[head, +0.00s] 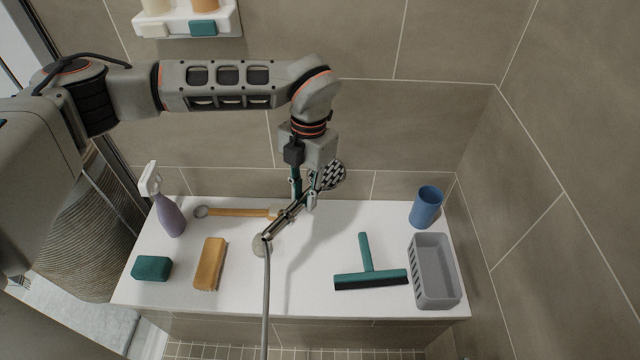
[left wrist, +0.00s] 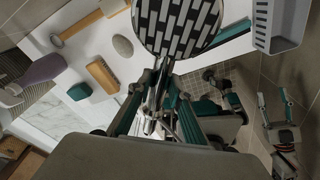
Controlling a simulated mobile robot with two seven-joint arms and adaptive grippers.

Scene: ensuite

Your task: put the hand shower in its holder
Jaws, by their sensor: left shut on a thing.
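The hand shower (head: 329,175) has a round head with a black-and-white patterned face and a metal handle. My left gripper (head: 304,204) is shut on its handle, above the white ledge. The shower lies tilted, head up to the right and handle end down to the left. A grey hose (head: 266,300) runs from the handle end toward the front. In the left wrist view the patterned head (left wrist: 180,22) fills the top middle. My right gripper (left wrist: 274,98) shows at the right of that view, fingers apart and empty. I cannot make out the holder in either view.
On the white ledge (head: 330,225) are a spray bottle (head: 170,215), a long wooden-handled tool (head: 240,212), a brush (head: 210,264), a green sponge (head: 151,268), a grey stone (head: 259,247), a squeegee (head: 370,280), a blue cup (head: 425,207) and a grey basket (head: 435,270). A small shelf (head: 187,20) hangs above.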

